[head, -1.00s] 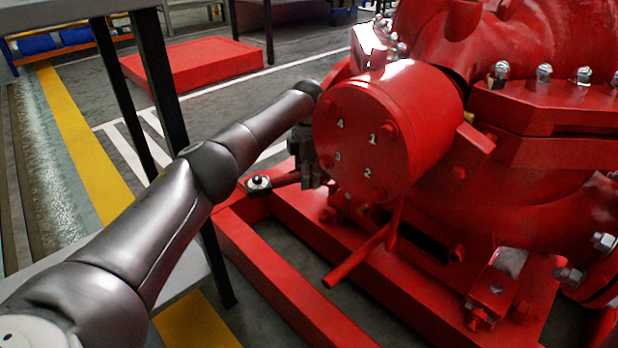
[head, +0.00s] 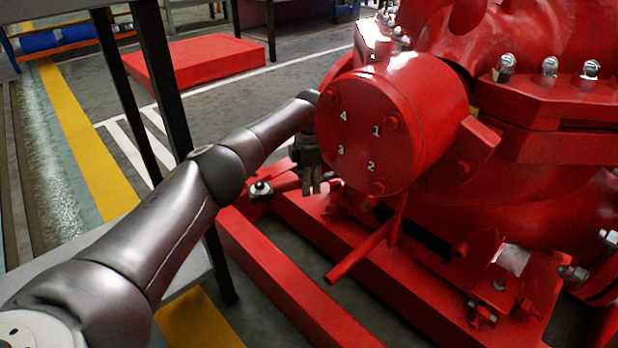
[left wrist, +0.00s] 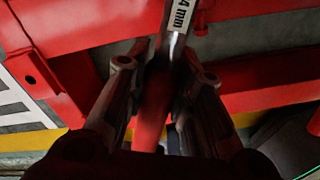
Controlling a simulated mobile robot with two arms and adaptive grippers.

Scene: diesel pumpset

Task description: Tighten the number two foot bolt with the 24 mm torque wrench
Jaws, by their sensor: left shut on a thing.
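The torque wrench shows in the head view as a dark head with a bright round top (head: 260,189) and a red shank running right to my left gripper (head: 316,182). In the left wrist view its metal part carries a label (left wrist: 181,16) ending in "4 mm", and its red handle (left wrist: 153,112) lies between the fingers. My left gripper is shut on it, low beside the red cylinder, partly hidden by it. The wrench head is over the red base frame, and I see no bolt under it. Foot bolts are hard to identify; a red bolt (head: 480,316) sits on the right pump foot. My right gripper is not in view.
The red cylinder end (head: 365,150) bears numbers 1 to 4 beside bolts. A red pipe (head: 358,257) sticks out below it, near the gripper. The base frame rail (head: 285,275) runs in front. A table leg (head: 165,75) stands behind my left arm.

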